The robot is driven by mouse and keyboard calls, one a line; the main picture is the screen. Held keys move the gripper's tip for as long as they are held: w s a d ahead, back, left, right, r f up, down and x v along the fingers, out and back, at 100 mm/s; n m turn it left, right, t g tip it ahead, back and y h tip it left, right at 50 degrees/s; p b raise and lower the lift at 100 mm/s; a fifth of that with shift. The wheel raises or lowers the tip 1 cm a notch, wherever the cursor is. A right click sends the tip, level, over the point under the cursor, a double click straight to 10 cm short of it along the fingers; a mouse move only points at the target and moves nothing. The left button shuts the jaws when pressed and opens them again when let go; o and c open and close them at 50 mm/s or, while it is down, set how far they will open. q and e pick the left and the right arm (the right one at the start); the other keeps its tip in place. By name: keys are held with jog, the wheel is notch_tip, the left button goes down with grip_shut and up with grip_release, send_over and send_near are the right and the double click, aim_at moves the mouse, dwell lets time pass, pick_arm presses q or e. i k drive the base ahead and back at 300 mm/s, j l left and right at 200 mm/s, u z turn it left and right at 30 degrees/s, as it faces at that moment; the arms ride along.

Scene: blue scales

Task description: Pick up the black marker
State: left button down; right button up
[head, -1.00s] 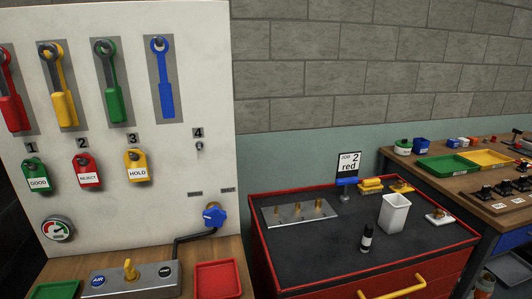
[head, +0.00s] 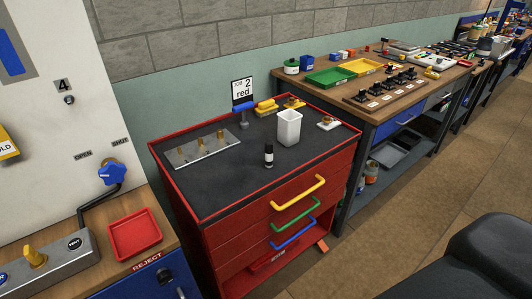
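The black marker (head: 269,155) stands upright on the dark top of the red tool cabinet (head: 216,217), near its front edge. It has a black body with a pale band. A white square cup (head: 289,127) stands just behind it to the right, apart from it. Neither of my grippers shows in the head view. A black rounded shape at the lower right may be part of my own body.
A metal plate with brass pegs (head: 204,147) lies left of the marker. A blue-handled tool (head: 244,109) and yellow pieces (head: 266,106) lie behind. A red tray (head: 135,234) sits on the left bench. Open floor (head: 400,205) lies to the right.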

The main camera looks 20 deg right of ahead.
aim_at(268, 144)
jog(key=i+j, duration=0.25)
jog(key=i, duration=0.2)
jog(key=z, duration=1.9)
